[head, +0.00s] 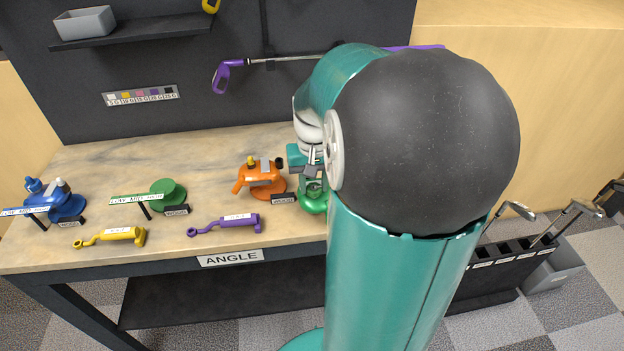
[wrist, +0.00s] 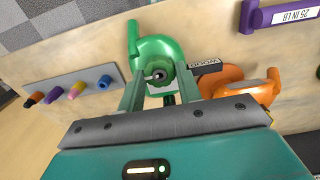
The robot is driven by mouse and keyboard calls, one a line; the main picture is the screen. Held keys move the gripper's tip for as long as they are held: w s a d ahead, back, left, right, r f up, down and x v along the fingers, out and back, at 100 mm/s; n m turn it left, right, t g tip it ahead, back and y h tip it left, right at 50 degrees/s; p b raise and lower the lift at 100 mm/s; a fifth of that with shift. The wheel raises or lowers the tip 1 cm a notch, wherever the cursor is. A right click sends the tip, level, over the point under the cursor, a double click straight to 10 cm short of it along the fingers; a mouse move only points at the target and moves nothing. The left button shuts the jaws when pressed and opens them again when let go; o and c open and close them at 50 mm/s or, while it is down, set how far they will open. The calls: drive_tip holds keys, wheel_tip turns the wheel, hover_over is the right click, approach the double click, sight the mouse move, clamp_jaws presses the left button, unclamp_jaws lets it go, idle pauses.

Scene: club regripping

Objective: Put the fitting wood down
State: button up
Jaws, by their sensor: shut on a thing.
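The fitting wood appears to be the green rounded piece at my jaws in the wrist view (wrist: 152,50), with a dark round opening facing the camera. My gripper (wrist: 158,80) is shut on it, one finger on each side. In the head view the green piece (head: 313,204) shows low under my gripper (head: 311,172), at the bench top just right of the orange piece. My arm hides much of it. I cannot tell whether it touches the bench (head: 105,165). A dark WOOD label (wrist: 207,66) lies beside it.
An orange piece (head: 262,178) stands close on the left. Green (head: 167,193) and blue (head: 62,203) pieces, a purple wrench (head: 228,225) and a yellow wrench (head: 113,236) lie further left. A grey strip with coloured pegs (wrist: 68,88) is nearby. A club rack (head: 515,258) stands right.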

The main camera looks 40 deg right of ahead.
drive_tip(key=shift+w, duration=0.15)
drive_tip(key=shift+f, duration=0.15)
drive_tip(key=o, duration=1.1)
wheel_tip(320, 180, up, 12)
drive_tip(key=shift+r, duration=0.2)
